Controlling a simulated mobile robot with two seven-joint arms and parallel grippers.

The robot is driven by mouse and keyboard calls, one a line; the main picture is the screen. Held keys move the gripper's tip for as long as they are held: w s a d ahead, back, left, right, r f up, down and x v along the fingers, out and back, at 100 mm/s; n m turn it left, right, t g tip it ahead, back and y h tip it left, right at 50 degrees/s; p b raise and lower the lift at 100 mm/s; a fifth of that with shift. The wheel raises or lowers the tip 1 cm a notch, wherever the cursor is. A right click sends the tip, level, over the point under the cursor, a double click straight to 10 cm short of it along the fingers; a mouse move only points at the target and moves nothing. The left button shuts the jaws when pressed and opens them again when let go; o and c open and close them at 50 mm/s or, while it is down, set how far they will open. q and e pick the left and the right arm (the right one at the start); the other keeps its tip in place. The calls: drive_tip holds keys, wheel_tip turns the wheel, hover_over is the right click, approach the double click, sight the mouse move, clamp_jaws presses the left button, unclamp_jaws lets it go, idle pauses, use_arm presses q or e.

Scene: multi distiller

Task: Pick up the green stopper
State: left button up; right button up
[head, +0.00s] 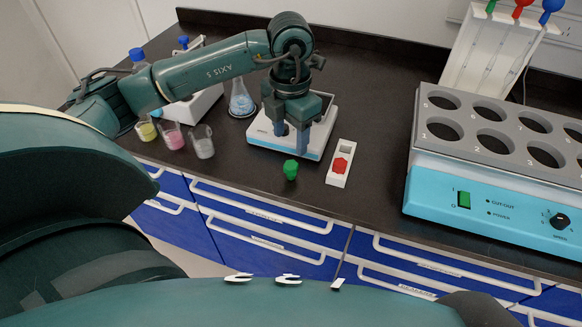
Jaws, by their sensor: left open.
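The green stopper (290,169) stands on the dark bench top near the front edge, left of a small white holder. My left gripper (292,148) points downward behind and above the green stopper, over the front of a small white and blue device (262,133). Its fingers are apart with nothing visible between them. I cannot tell the exact gap between the fingertips and the stopper. My right gripper does not show.
A white holder (336,178) with a red stopper (340,165) is close on the right. Beakers (172,136) and a flask (241,101) stand left. A large blue block with round holes (490,200) fills the right. Blue drawers (270,230) lie below the bench edge.

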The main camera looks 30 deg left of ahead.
sight(291, 164)
use_arm(q)
wheel_tip(291, 164, down, 10)
drive_tip(key=shift+w+r+p, duration=0.1)
drive_tip(key=shift+r+p, duration=0.1)
drive_tip(key=shift+p, duration=0.55)
drive_tip(key=c, duration=1)
